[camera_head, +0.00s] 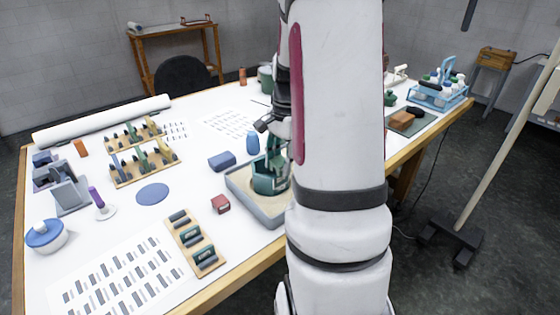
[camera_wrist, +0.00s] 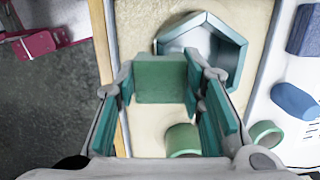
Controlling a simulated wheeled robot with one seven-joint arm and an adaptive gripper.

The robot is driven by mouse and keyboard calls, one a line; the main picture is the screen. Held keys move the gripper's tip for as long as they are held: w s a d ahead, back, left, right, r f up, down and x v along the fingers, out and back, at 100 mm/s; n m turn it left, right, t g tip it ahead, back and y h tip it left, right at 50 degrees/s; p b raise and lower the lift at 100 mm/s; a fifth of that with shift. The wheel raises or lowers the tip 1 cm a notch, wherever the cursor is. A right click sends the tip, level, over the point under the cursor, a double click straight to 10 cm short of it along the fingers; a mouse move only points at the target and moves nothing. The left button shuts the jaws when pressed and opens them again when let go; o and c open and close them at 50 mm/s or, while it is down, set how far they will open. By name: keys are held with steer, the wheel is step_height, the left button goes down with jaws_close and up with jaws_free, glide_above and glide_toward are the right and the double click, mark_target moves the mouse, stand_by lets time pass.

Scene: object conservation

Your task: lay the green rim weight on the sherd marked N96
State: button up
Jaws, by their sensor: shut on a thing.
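My gripper (camera_wrist: 162,78) is shut on a green block (camera_wrist: 160,82), taken as the green rim weight, over a sand-coloured tray bed. A teal five-sided hollow piece (camera_wrist: 228,50) lies on the bed just beyond the fingertips, to the right. A green cylinder (camera_wrist: 183,138) is below, between the fingers. In the head view, teal pieces (camera_head: 268,182) show in the grey-rimmed tray (camera_head: 240,198), partly hidden by my arm. I cannot read the marking N96 on any piece, and cannot tell whether the block touches anything below.
A blue block (camera_head: 222,161), a blue bottle-like piece (camera_head: 253,143) and a red box (camera_head: 220,203) stand close around the tray. Wooden racks (camera_head: 143,165) and a holder of dark pieces (camera_head: 195,244) lie to the left. The table's front edge (camera_wrist: 108,40) runs close beside the tray.

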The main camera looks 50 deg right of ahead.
steer(key=shift+f+b, duration=0.5)
steer(key=shift+f, duration=0.9)
stand_by(1.7)
steer(key=o, duration=1.3)
steer(key=r, duration=0.4)
steer(key=d+r, duration=0.1)
steer(key=r, duration=0.7)
steer(key=shift+s+d, duration=0.15)
steer(key=shift+d, duration=0.05)
steer(key=shift+r+p, duration=1.85)
steer(key=shift+r, duration=1.6)
